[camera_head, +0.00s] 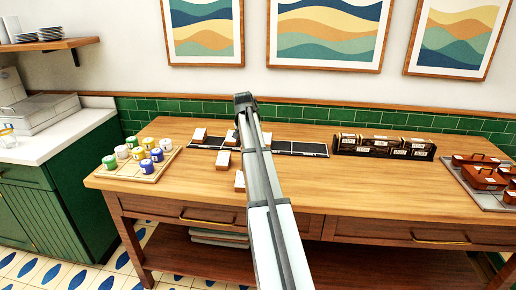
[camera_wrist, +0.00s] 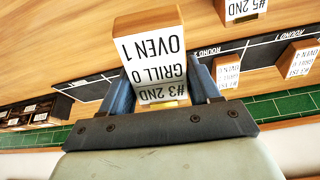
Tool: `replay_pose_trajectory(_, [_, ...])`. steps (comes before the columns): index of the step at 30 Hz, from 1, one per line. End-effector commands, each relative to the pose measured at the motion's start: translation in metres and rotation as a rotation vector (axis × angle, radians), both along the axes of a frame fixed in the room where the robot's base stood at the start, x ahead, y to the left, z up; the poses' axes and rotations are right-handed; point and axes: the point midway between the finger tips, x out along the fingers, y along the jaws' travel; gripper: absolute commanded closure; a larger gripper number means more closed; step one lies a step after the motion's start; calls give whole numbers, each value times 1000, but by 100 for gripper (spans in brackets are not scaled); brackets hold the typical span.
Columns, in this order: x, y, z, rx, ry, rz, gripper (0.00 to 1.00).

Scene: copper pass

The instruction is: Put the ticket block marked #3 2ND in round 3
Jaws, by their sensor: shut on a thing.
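The ticket block marked #3 2ND, GRILL 0, OVEN 1 (camera_wrist: 155,52) is wooden with a white printed face. In the wrist view, my gripper (camera_wrist: 163,80) is shut on it, with a blue finger on each side. The lettering shows upside down there. The black round strip (camera_head: 303,149) lies on the wooden counter; in the wrist view its band (camera_wrist: 92,90) runs behind the held block. Round labels show at right there; the held block hides part of the strip. In the head view, my arm covers the fingers and the strip's middle.
Two ticket blocks stand at the strip's left part (camera_head: 199,135), (camera_head: 231,138). Two more lie in front (camera_head: 222,160), (camera_head: 240,182). One marked #5 2ND (camera_wrist: 243,10) shows in the wrist view. Jars on a board (camera_head: 137,166) stand left; dark boxes (camera_head: 384,146) and a copper-pan tray (camera_head: 486,197) stand right.

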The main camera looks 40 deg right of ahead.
Motion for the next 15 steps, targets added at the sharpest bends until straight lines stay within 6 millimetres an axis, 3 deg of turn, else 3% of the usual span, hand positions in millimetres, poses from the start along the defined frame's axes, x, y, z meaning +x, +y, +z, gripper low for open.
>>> replay_pose_trajectory(5, [-19,-35,2,-1,1,-47,72])
replay_pose_trajectory(10, [-31,-104,0,0,1,-123,72])
replay_pose_trajectory(15, [-16,-180,3,1,1,-172,72])
